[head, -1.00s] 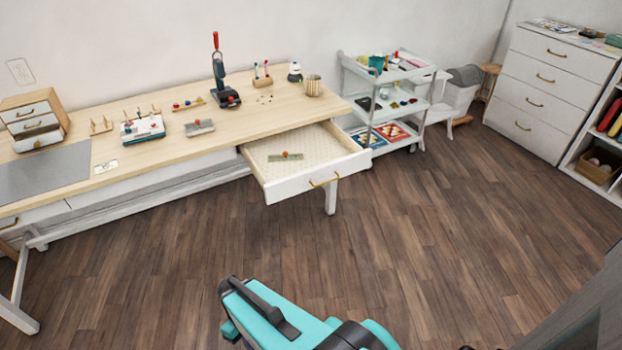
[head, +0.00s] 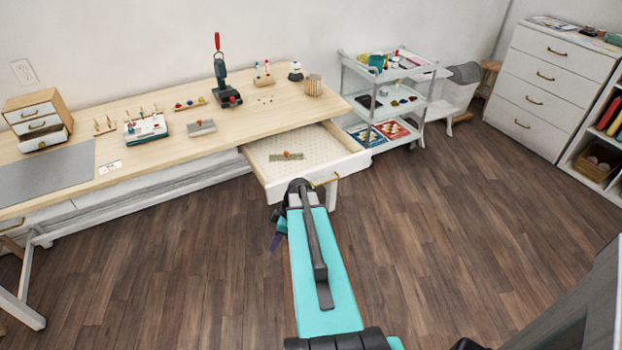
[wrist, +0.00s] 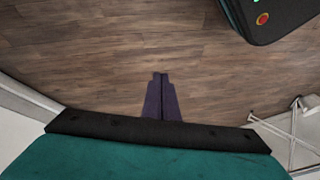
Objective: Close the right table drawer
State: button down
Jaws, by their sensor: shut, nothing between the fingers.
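The right table drawer (head: 322,183) is pulled out from under the right part of the wooden table (head: 165,148). Its white front carries a brass handle (head: 333,181), partly hidden behind my arm. A small item with a red dot (head: 287,156) lies inside on the patterned drawer bottom. My gripper (head: 277,241) shows in the head view just in front of and below the drawer front, partly hidden by my wrist. In the wrist view its purple fingers (wrist: 160,97) are together and empty, over bare floor. I cannot tell whether my wrist touches the drawer front.
A grey trolley (head: 392,92) stands right of the table. A white chest of drawers (head: 548,88) is at the far right. The table leg (head: 333,194) is below the drawer. The wooden floor (head: 440,220) in front is clear.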

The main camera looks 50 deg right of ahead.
jog(key=s+d+r+n+t+h+p, duration=0.1)
jog(key=s+d+r+n+t, duration=0.1)
jog(key=d+r, duration=0.8)
jog(key=s+d+r+n+t+h+p, duration=0.1)
jog(key=s+d+r+n+t, duration=0.1)
jog(key=d+r, duration=0.7)
jog(key=s+d+n, duration=0.1)
jog(key=s+d, duration=0.1)
jog(key=d, duration=0.3)
jog(key=shift+s+r+t, duration=0.35)
jog(key=shift+t, duration=0.05)
jog(key=shift+w+f, duration=0.1)
jog(key=p, duration=0.5)
send_near(312, 179)
jog(key=shift+w+a+f, duration=0.65)
jog(key=shift+a+f, duration=0.05)
jog(key=shift+f, duration=0.15)
jog(key=shift+w+a+f, duration=0.65)
jog(key=shift+f, duration=0.2)
jog(key=shift+w+a+f, duration=0.65)
jog(key=shift+a+f, duration=0.05)
jog(key=shift+f, duration=0.15)
